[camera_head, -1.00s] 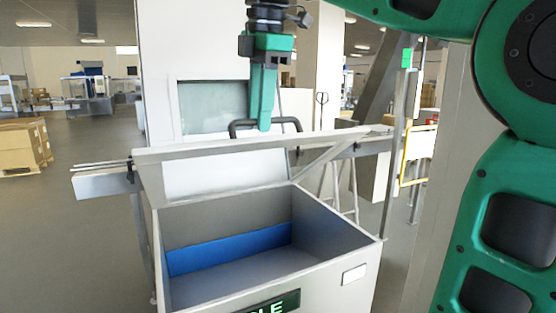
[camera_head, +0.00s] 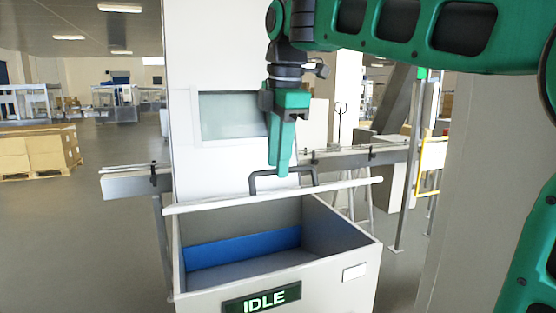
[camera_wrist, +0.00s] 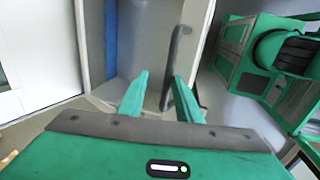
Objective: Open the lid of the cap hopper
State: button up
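The cap hopper (camera_head: 345,298) is a pale grey bin with its inside in view, including a blue strip on the back wall. Its lid (camera_head: 215,206) is raised and shows nearly edge-on as a thin pale bar above the opening. A dark bent handle (camera_head: 262,176) stands up behind that edge. My gripper (camera_head: 282,170) points down at the handle. In the wrist view, the fingers of my gripper (camera_wrist: 160,98) are apart. The handle (camera_wrist: 174,60) passes beyond them, close to the right finger. I cannot tell whether they touch.
A white machine panel with a window (camera_head: 230,116) rises behind the hopper. A metal rail (camera_head: 335,160) runs at both sides. An IDLE sign (camera_head: 253,300) is on the hopper's front. A yellow frame (camera_head: 430,165) stands at the right; open floor lies left.

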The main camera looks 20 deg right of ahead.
jog(key=shift+s+a+r, duration=0.15)
jog(key=shift+s+r, duration=0.3)
jog(key=shift+s, duration=0.3)
jog(key=shift+s+r, duration=0.2)
jog(key=shift+w+r, duration=0.1)
jog(key=shift+w, duration=0.2)
notch_tip(320, 180, up, 12)
jog(key=w, duration=0.2)
jog(key=shift+f, duration=0.25)
dwell(0.8)
